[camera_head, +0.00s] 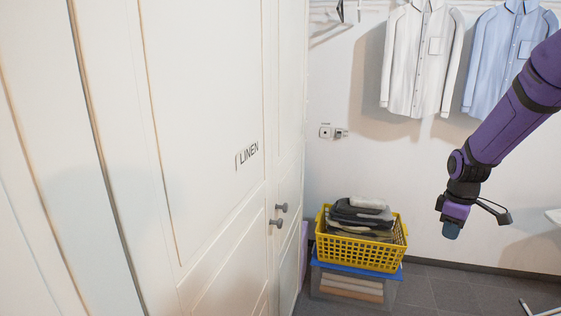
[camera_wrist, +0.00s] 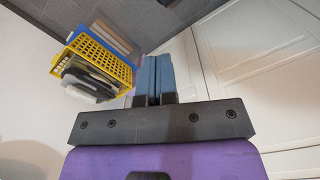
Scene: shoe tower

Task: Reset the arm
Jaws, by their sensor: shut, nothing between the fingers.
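My gripper (camera_head: 452,229) is at the end of my purple arm, on the right side of the head view. It points down in front of the white wall, to the right of the yellow basket. In the wrist view my gripper (camera_wrist: 154,75) shows its two blue-grey fingers side by side, shut and with nothing between them. It touches nothing that I can see.
A white cabinet (camera_head: 215,100) marked LINEN fills the left. A yellow basket (camera_head: 358,252) of folded clothes sits on a clear bin (camera_head: 345,287) with a blue lid. White (camera_head: 420,60) and light-blue (camera_head: 497,55) shirts hang behind my arm. Grey floor (camera_head: 450,290) lies below.

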